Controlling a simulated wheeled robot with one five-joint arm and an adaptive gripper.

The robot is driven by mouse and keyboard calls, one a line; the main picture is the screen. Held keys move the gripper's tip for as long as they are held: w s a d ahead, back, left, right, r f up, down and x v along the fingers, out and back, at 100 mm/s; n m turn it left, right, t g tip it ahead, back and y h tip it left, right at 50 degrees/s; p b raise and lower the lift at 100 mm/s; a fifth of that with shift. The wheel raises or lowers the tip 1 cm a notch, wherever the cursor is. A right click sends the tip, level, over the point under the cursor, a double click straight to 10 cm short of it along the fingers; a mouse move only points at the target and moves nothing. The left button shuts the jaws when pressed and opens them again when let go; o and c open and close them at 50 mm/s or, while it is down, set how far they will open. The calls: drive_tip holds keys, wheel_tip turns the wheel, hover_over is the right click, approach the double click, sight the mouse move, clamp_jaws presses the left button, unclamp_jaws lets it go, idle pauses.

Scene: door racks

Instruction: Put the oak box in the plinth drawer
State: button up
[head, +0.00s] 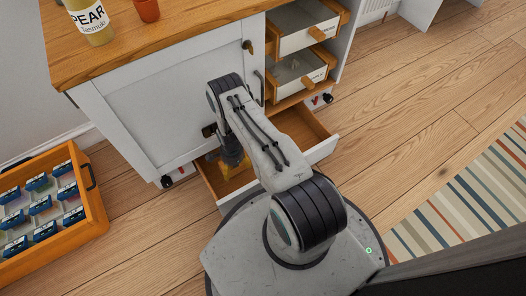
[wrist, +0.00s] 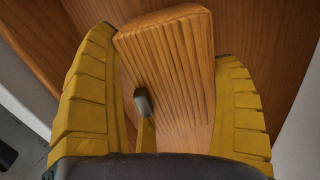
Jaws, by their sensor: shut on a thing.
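The oak box (wrist: 175,65) is a ribbed orange-brown wooden block in the wrist view. My gripper (wrist: 165,100) has its yellow fingers on both sides of the box and is shut on it. In the head view my gripper (head: 229,172) points down inside the open plinth drawer (head: 318,149), low in the white cabinet. The drawer's wooden floor shows behind the box in the wrist view. In the head view my arm hides much of the drawer, and I cannot make out the box there. Whether the box touches the drawer floor is unclear.
The white cabinet (head: 150,115) has a wooden top with a PEAR bottle (head: 90,20) and a terracotta cup (head: 146,9). Two small labelled drawers (head: 300,70) stand partly open above. An orange crate of packets (head: 88,215) is at left. A striped rug (head: 470,205) lies at right.

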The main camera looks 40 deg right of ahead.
drive_tip(key=d+b, duration=0.1)
drive_tip(key=d, duration=0.3)
drive_tip(key=d+b, duration=0.1)
drive_tip(key=d, duration=0.4)
drive_tip(key=d+b, duration=0.1)
drive_tip(key=d, duration=0.3)
drive_tip(key=shift+s+d, duration=0.35)
drive_tip(key=shift+s+d+f+b, duration=0.1)
drive_tip(key=shift+d+b, duration=0.35)
drive_tip(key=shift+d, duration=0.35)
wheel_tip(320, 180, down, 3)
drive_tip(key=shift+a+f+b, duration=0.15)
drive_tip(key=shift+f+b, duration=0.05)
drive_tip(key=shift+b, duration=0.85)
drive_tip(key=shift+r, duration=0.1)
drive_tip(key=o, duration=1.1)
drive_tip(key=shift+c, duration=0.2)
wheel_tip(320, 180, up, 12)
drive_tip(key=p, duration=0.5)
